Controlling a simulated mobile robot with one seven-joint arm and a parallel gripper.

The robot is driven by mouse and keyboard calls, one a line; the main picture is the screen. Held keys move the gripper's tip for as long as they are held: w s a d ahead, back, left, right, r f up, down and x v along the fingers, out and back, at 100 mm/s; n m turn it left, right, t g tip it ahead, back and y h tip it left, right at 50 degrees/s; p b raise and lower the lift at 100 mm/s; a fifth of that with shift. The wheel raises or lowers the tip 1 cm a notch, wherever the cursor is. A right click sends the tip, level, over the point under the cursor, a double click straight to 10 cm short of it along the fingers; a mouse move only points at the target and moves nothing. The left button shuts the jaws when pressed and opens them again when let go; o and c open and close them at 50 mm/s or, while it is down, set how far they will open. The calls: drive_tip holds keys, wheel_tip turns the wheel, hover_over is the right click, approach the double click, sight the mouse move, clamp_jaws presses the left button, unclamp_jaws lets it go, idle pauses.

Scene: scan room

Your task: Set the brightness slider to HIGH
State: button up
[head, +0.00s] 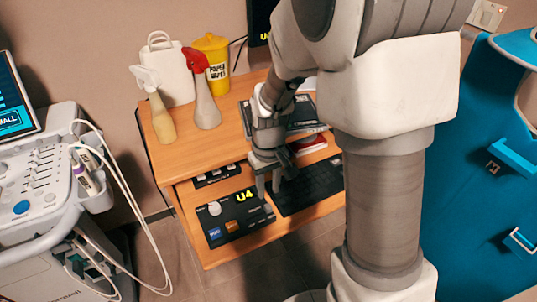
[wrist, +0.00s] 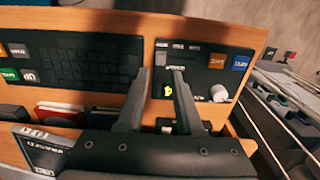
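The black control panel (head: 228,222) marked U4 lies on the lower shelf of the desk. It has a blue button, an orange button and a pale knob. In the wrist view the panel (wrist: 205,62) shows small pale marks near its left end, beside my fingertips. My gripper (head: 269,193) points down at the panel's right end, next to the keyboard. In the wrist view my gripper (wrist: 160,76) has its two fingers apart, with nothing clearly held between them. I cannot tell whether it touches the panel.
A black keyboard (head: 308,187) lies right of the panel. Two spray bottles (head: 204,98), a yellow tub (head: 213,62) and a white bag (head: 170,70) stand on the desk top (head: 226,131). An ultrasound cart (head: 40,185) with hanging cables is left.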

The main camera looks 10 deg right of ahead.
wheel_tip(320, 180, up, 11)
drive_tip(key=p, duration=0.2)
drive_tip(key=shift+f, duration=0.15)
idle(0.3)
drive_tip(key=s+d+r+m+t, duration=0.2)
drive_tip(key=s+d+r+t, duration=0.1)
drive_tip(key=s+r, duration=0.4)
drive_tip(key=s+d+r+m+t, duration=0.1)
drive_tip(key=s+d+r+t, duration=0.15)
drive_tip(key=s+r, duration=0.45)
wheel_tip(320, 180, up, 11)
drive_tip(key=p, duration=1.2)
drive_tip(key=shift+s+a, duration=0.2)
drive_tip(key=shift+a, duration=0.05)
drive_tip(key=shift+a, duration=0.1)
